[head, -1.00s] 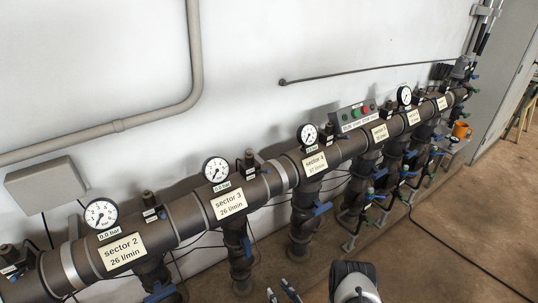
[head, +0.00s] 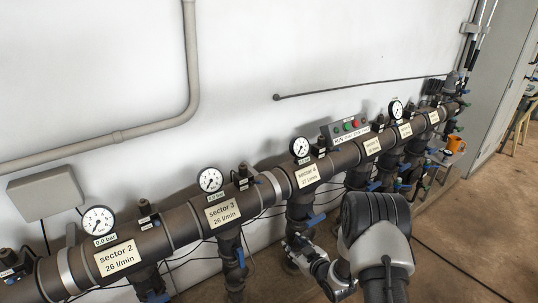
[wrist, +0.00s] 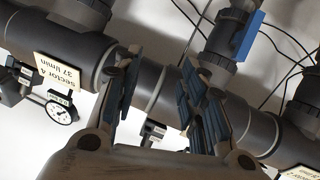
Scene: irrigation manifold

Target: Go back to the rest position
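My gripper (head: 297,246) shows in the head view in front of the manifold pipe, below the sector 4 label (head: 307,176). In the wrist view, my gripper (wrist: 163,95) has its two dark ribbed fingers spread apart with nothing between them. The grey manifold pipe (wrist: 165,92) passes behind the fingers. I cannot tell how far the fingers are from the pipe. The sector 4 label (wrist: 59,78) lies left of the fingers.
Pressure gauges, labels and blue-handled valves (head: 240,257) line the pipe. A blue handle (wrist: 249,36) is above right of the fingers in the wrist view. A button box (head: 346,130) and an orange mug (head: 456,145) are farther along. Brown floor at lower right looks clear.

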